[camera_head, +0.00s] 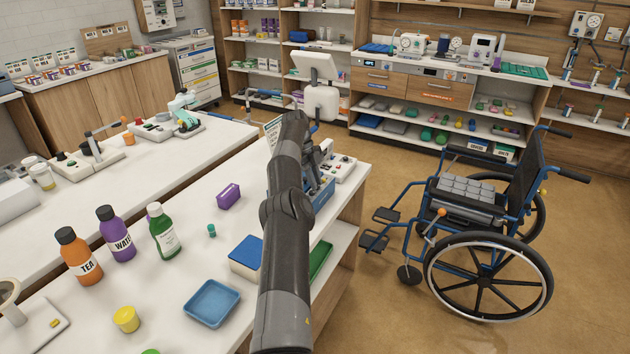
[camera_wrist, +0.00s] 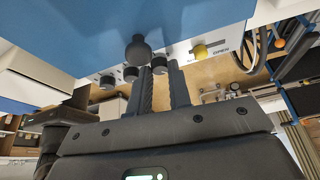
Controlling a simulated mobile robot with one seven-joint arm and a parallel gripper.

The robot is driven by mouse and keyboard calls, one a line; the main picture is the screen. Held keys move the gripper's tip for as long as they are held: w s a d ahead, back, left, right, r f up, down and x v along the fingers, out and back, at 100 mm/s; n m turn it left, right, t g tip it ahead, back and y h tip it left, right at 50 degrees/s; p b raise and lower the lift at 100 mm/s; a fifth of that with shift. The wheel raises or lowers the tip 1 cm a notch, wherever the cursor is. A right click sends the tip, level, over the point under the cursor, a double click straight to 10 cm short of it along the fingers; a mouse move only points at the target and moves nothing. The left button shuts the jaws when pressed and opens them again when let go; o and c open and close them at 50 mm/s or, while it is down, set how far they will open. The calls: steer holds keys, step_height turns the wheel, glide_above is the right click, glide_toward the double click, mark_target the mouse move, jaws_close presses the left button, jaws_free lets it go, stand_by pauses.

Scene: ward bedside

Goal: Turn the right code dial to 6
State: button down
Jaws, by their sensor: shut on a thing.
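A blue box (camera_head: 321,195) stands at the far right end of the table, mostly hidden behind my arm. In the wrist view the blue face (camera_wrist: 100,35) has a pale strip below it with a row of dark code dials. The left dial (camera_wrist: 106,82) and middle dial (camera_wrist: 130,73) are free. The right code dial (camera_wrist: 159,65) sits between the fingertips of my gripper (camera_wrist: 161,72), which is shut on it. A larger dark knob (camera_wrist: 138,50) stands nearer the camera. The dial's number marks are too small to read.
A yellow knob (camera_wrist: 200,50) beside an OPEN label is right of the dials. A white device (camera_head: 343,168) stands close to the box. A purple box (camera_head: 228,196), a blue tray (camera_head: 212,303) and bottles are on the table. A wheelchair (camera_head: 480,220) stands right of it.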

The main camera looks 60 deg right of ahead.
steer(key=shift+f, duration=0.15)
steer(key=c, duration=1.6)
jaws_free()
steer(key=shift+a, duration=0.1)
